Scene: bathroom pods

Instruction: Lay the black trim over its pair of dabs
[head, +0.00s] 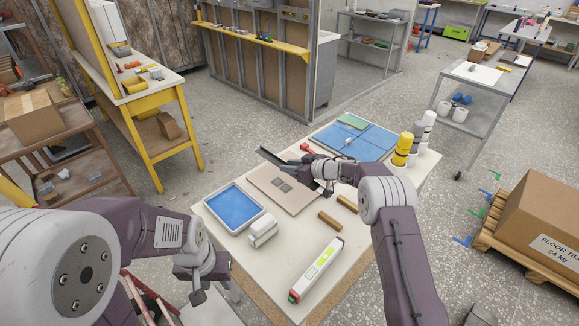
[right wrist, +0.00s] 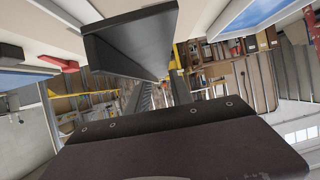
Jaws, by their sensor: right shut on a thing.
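The black trim (head: 276,161) is a long dark strip in my right gripper (head: 309,171), which is shut on it. The trim is held above the far edge of a beige board (head: 299,201), apart from the board as far as I can see. In the right wrist view the trim (right wrist: 135,42) juts out beyond the gripper. Two dark grey square patches (head: 281,186) lie side by side on the board; they look like the dabs. My left gripper (head: 196,292) hangs low off the table's near left edge, its fingers too unclear to judge.
On the table stand a blue tray (head: 207,203), white blocks (head: 263,228), two brown bars (head: 329,221), a spirit level (head: 318,268), a blue panel (head: 376,144), a red tool (head: 307,148) and yellow and white bottles (head: 402,150). A floor-tile carton (head: 541,222) is at right.

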